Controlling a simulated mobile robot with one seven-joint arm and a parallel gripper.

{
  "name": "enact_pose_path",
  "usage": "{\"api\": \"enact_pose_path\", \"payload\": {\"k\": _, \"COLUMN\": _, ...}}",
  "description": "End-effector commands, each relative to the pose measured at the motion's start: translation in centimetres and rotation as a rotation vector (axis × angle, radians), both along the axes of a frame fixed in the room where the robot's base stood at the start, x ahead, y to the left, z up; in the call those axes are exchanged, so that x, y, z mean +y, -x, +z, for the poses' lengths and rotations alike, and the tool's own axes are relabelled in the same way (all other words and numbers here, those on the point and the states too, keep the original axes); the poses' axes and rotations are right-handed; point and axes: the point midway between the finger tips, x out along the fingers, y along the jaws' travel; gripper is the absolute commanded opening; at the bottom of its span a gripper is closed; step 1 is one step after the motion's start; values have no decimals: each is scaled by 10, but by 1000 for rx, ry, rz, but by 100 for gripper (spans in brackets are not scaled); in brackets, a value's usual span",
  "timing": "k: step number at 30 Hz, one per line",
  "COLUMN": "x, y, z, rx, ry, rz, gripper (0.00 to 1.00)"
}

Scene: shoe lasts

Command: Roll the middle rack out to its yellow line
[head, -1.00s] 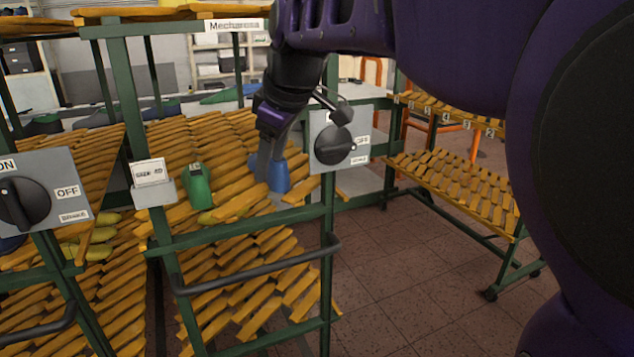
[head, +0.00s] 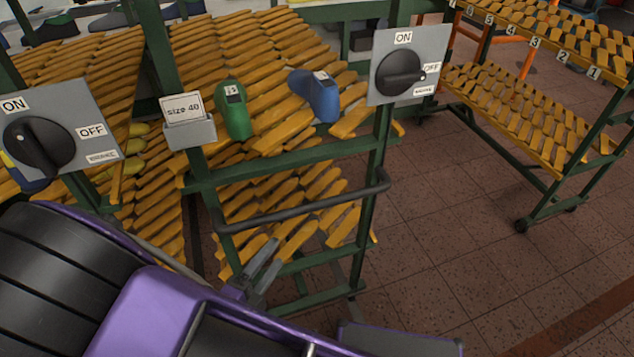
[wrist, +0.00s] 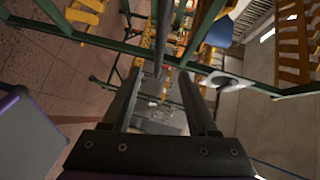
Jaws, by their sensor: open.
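The middle rack (head: 277,157) has a green frame and sloping yellow slats, with a "size 40" card (head: 184,108) on its left post. Its black handle bar (head: 300,208) runs across the front. The brake knob (head: 401,74) on its right post points right, towards OFF. My gripper (head: 266,262) is open and empty, low in front of the rack, just below the handle's left half in the head view. In the wrist view, a dark bar (wrist: 162,35), seemingly the handle, lines up with the gap between the fingers (wrist: 161,74). No yellow line is visible.
A green last (head: 233,110) and a blue last (head: 318,97) lie on the upper slats. A left rack with its own brake knob (head: 40,145) stands close by. A numbered rack (head: 530,120) stands at the right. Tiled floor (head: 450,240) between is clear.

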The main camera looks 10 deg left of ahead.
Motion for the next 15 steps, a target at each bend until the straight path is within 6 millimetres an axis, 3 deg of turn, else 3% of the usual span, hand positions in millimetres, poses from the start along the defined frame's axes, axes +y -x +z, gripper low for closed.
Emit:
{"api": "enact_pose_path", "payload": {"k": 5, "x": -6, "y": -21, "z": -4, "rx": -1, "ry": 2, "rz": -2, "gripper": 59}}
{"api": "enact_pose_path", "payload": {"k": 15, "x": -24, "y": -92, "z": -14, "rx": -2, "ry": 0, "rz": -5, "gripper": 59}}
